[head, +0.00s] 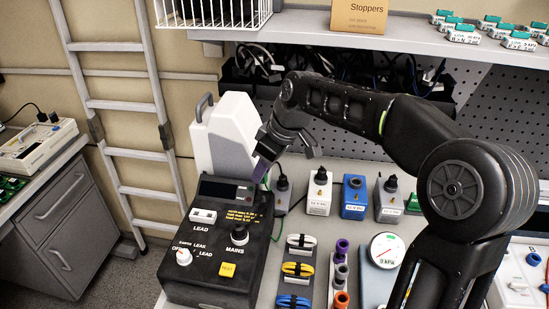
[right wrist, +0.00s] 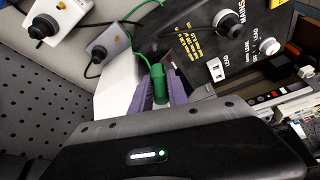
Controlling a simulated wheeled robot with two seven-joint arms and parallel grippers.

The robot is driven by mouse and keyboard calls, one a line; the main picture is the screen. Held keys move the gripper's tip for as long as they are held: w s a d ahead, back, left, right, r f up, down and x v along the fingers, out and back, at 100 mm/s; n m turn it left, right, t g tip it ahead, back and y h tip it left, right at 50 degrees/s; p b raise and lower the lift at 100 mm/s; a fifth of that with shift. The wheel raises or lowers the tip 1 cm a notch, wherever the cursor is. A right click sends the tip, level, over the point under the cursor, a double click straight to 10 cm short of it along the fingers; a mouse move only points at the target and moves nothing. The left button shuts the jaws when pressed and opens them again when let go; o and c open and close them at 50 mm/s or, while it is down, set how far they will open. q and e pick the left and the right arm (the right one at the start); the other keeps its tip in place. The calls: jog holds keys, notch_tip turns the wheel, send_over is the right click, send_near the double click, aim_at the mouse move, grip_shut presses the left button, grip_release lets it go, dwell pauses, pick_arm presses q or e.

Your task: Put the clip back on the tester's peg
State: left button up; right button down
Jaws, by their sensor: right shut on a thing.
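The black tester (head: 217,262) with dials, a LEAD switch and a yellow button stands at the lower left of the head view. It also shows in the right wrist view (right wrist: 200,70). My right gripper (head: 262,172) is at the tester's back edge, beside its display. In the right wrist view its purple fingers (right wrist: 160,92) are shut on the green clip (right wrist: 159,84). A green lead (right wrist: 143,40) runs from the clip's side. The clip is hidden in the head view.
A white-and-grey pump housing (head: 225,135) stands behind the tester, close to my gripper. White (head: 319,195) and blue (head: 353,199) adapters stand to the right. Coiled leads (head: 298,270) and a gauge (head: 386,249) lie in front. A shelf (head: 400,40) overhangs the bench.

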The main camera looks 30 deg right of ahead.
jog(key=shift+d+n, duration=0.1)
jog(key=shift+n, duration=0.3)
jog(key=b, duration=0.4)
send_over(259, 199)
jog(key=s, duration=0.1)
jog(key=f, duration=0.2)
jog(key=d+f, duration=0.1)
jog(key=f, duration=0.1)
jog(key=shift+s+f, duration=0.1)
jog(key=shift+f, duration=0.2)
jog(key=shift+r+p, duration=0.1)
jog(key=shift+p, duration=0.25)
jog(key=shift+f+b, duration=1.1)
jog(key=shift+f, duration=0.15)
dwell(1.3)
jog(key=c, duration=1.2)
grip_release()
jog(key=shift+o, duration=0.4)
